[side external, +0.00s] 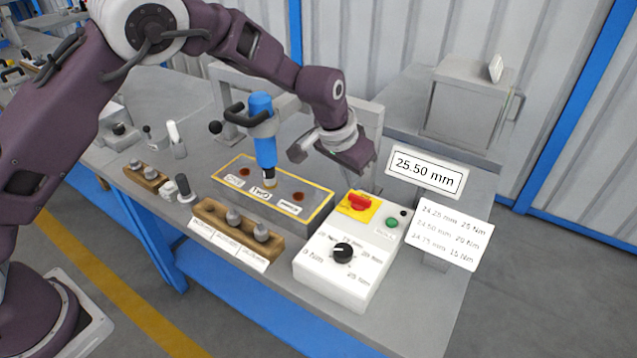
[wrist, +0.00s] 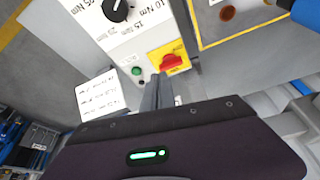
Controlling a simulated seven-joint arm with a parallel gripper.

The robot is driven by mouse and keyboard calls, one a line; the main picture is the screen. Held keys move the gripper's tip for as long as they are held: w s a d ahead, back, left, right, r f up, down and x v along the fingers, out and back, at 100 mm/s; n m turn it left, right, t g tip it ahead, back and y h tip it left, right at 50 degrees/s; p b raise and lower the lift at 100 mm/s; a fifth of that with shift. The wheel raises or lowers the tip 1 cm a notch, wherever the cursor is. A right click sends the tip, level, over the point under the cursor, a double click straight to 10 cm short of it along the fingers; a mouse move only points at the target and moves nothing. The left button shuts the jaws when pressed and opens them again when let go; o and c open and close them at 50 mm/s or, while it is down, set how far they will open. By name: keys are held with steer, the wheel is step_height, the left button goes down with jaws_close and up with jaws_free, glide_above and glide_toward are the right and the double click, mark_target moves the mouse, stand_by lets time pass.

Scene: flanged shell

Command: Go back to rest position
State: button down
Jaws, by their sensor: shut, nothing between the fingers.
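My gripper (wrist: 160,97) is shut and empty. In the side external view its purple hand hangs above the bench behind the white control box (side external: 337,278), with its fingers partly hidden. In the wrist view the fingers show beside the box's red switch on a yellow plate (wrist: 168,60) and green button (wrist: 138,71). The blue tool (side external: 262,130) stands upright, its tip at the middle of the yellow-edged grey block (side external: 318,213), to the left of my gripper and apart from it.
A display reading 25.50 mm (side external: 425,172) and a text card (side external: 440,232) stand right of the control box. Wooden holders with metal pieces (side external: 240,236) line the front edge. A grey cabinet (side external: 468,105) stands behind. The space above the bench is mostly open.

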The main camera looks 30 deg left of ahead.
steer(key=s+a+r+n+h, duration=0.1)
steer(key=s+a+r, duration=0.5)
steer(key=r, duration=0.4)
steer(key=s+a+r+n, duration=0.1)
steer(key=s+a+r, duration=0.3)
steer(key=s+r, duration=0.5)
steer(key=s+a+y, duration=0.1)
steer(key=s+a, duration=0.2)
steer(key=s, duration=0.8)
steer(key=s+a+t+y, duration=0.1)
steer(key=s+a, duration=0.2)
steer(key=s, duration=0.8)
steer(key=shift+s+a+n+t, duration=0.2)
steer(key=shift+a+n+t, duration=0.1)
steer(key=shift+a, duration=0.05)
steer(key=c, duration=2.1)
jaws_free()
